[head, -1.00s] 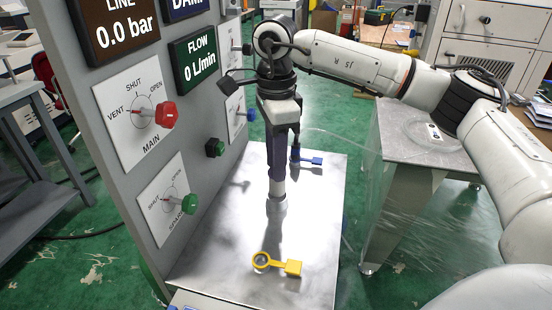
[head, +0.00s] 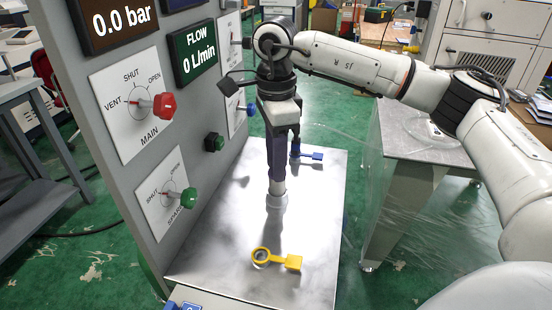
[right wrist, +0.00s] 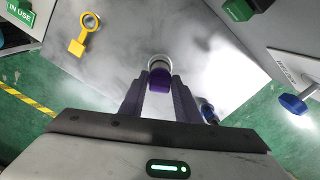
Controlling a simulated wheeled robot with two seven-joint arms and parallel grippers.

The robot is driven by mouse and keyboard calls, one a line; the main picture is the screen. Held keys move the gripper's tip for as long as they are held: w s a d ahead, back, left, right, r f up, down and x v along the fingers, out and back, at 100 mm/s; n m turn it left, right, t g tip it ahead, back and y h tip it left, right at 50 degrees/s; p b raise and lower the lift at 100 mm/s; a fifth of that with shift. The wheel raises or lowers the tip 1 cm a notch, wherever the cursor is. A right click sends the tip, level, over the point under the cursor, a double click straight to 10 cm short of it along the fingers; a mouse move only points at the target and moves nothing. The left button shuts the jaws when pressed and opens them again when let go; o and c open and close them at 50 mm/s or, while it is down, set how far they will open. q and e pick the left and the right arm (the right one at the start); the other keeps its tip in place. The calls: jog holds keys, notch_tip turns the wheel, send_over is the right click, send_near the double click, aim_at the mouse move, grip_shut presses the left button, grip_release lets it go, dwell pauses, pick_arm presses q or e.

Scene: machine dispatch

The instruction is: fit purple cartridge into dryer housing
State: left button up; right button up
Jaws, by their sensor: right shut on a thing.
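My right gripper (head: 277,178) points straight down over the metal bench top (head: 235,245). It is shut on the purple cartridge (right wrist: 160,79), whose purple end shows between the fingers in the right wrist view. In the head view the fingers hide most of the cartridge. A short silver cylinder (head: 277,188) shows directly below the fingertips, upright and in line with a round pale base (head: 277,203) on the bench top. I cannot tell how much of this cylinder is cartridge and how much is dryer housing, or how deep the cartridge sits. My left gripper is not in view.
The grey panel at left carries a red knob (head: 164,105), a green knob (head: 189,197) and displays. A table wrapped in clear film (head: 400,150) stands at right.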

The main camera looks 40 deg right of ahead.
jog(key=shift+f+b, duration=0.75)
jog(key=shift+f, duration=0.45)
jog(key=o, duration=1.7)
jog(key=shift+r, duration=0.2)
jog(key=shift+r+p, duration=2.35)
jog(key=shift+r, duration=0.5)
jog(key=shift+s+f, duration=0.1)
